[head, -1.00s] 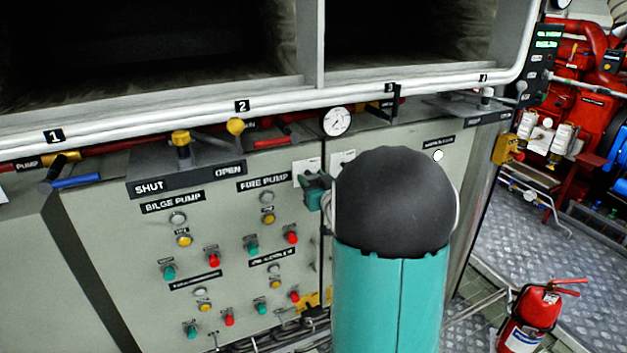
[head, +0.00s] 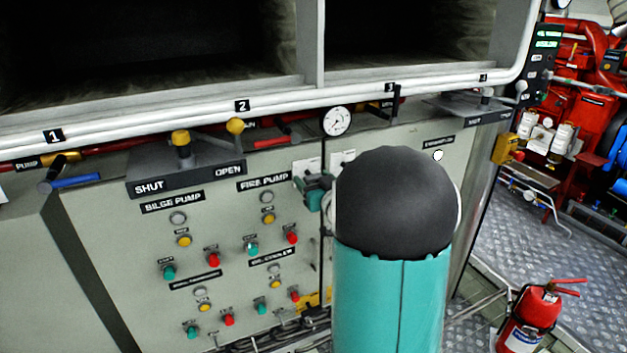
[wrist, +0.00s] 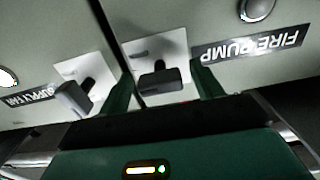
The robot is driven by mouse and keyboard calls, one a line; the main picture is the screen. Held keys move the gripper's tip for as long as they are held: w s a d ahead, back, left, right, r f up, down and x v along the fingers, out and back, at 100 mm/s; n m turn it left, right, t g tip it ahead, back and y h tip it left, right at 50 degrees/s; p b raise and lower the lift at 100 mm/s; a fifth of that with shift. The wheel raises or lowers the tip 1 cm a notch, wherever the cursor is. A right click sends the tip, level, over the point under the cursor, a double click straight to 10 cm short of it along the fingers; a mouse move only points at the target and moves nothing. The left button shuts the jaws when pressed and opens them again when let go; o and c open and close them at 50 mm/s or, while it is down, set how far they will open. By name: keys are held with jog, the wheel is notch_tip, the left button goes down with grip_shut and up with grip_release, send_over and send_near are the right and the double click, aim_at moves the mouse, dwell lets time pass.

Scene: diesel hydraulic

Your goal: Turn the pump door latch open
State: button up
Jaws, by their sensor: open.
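The pump door latch is a dark handle (wrist: 160,80) on a white plate beside the FIRE PUMP label, which looks upside down in the wrist view. Its white plate (head: 304,166) shows in the head view, with the handle mostly hidden by my gripper. My gripper (head: 308,188) is at the panel just below the plate. In the wrist view my gripper (wrist: 163,86) is open, with one green finger on each side of the handle. I cannot tell whether either finger touches it.
A second latch (wrist: 75,97) on its own white plate sits close by, across the door seam, near the SUPPLY FAN label. Buttons and lamps cover the FIRE PUMP panel (head: 225,245). A gauge (head: 337,121) and white pipes run above. A fire extinguisher (head: 531,315) stands at lower right.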

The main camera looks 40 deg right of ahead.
jog(key=v, duration=1.3)
jog(key=shift+s, duration=0.2)
jog(key=shift+a, duration=0.1)
jog(key=w+a+r+g, duration=0.2)
jog(key=a+g, duration=0.4)
jog(key=a, duration=0.7)
jog(key=s+a+f+n+g+y, duration=0.1)
jog(key=s+a+g+y, duration=0.1)
jog(key=s+a, duration=0.4)
jog(key=s+a+f+n+g+y, duration=0.1)
jog(key=s+a+n+g+y, duration=0.1)
jog(key=s+a, duration=0.5)
jog(key=a+g+y, duration=0.1)
jog(key=a, duration=0.5)
jog(key=shift+s+a+g, duration=0.25)
jog(key=shift+a+g, duration=0.1)
jog(key=shift+g, duration=0.05)
